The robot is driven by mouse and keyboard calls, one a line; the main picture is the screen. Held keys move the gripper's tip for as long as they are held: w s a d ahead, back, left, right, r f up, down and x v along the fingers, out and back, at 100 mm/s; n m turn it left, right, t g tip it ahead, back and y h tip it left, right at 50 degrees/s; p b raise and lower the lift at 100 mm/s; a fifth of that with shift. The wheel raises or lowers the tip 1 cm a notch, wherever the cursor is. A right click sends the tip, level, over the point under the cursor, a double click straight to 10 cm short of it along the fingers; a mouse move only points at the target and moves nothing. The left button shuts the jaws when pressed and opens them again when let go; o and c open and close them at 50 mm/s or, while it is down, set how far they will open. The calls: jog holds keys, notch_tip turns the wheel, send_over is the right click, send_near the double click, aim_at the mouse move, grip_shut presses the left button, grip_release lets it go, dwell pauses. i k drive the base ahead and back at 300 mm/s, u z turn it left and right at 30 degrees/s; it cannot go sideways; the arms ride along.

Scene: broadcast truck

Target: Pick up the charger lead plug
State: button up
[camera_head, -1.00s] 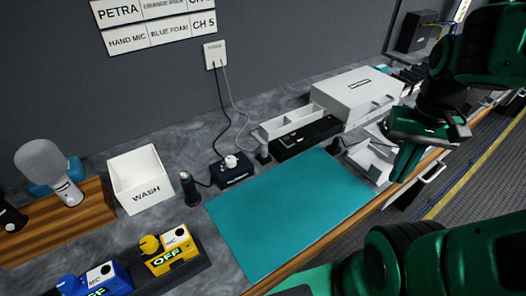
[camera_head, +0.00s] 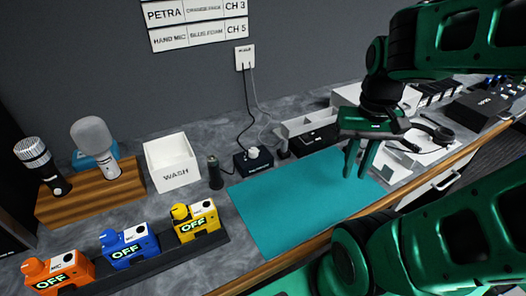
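Two small dark upright pieces could be the charger lead plug; I cannot tell which. One is a dark cylinder (camera_head: 215,173) left of a black box, with a thin lead beside it. The other is a smaller grey-black piece (camera_head: 283,149) where the grey cable from the wall socket seems to end. My gripper (camera_head: 358,172) points down over the right part of the teal mat (camera_head: 290,205), right of both pieces. Its two green fingers are apart with nothing between them.
A black box (camera_head: 242,167) with a white knob stands behind the mat. A white tray (camera_head: 308,124) and headset (camera_head: 432,128) are near my gripper. The mat is clear.

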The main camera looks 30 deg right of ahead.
aim_at(284, 144)
jog(key=u, duration=0.05)
jog(key=k, duration=2.05)
jog(key=z, duration=0.5)
jog(key=i, duration=1.5)
